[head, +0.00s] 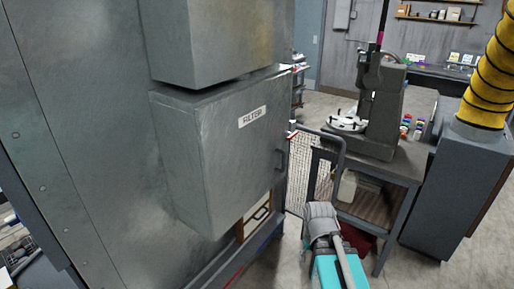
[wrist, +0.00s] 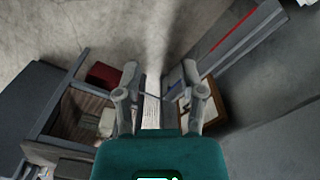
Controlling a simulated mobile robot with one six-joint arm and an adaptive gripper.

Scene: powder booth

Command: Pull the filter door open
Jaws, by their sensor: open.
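The filter door (head: 225,150) is a grey metal panel with a white FILTER label (head: 252,117) in the head view. It looks shut against its housing. A small dark handle (head: 281,160) stands at its right edge. In the wrist view my gripper (wrist: 160,68) is open, its two grey fingers apart with nothing held between them. In the head view my teal and grey arm end is low, right of and below the door, apart from the handle. The fingertips cannot be made out there. I cannot make out the door's handle in the wrist view.
A wood-framed piece with a dark handle (head: 257,217) sits below the door and shows in the wrist view (wrist: 207,92). A white mesh panel (head: 298,178) and a work cart (head: 385,165) stand close on the right. A yellow hose (head: 490,85) is beyond.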

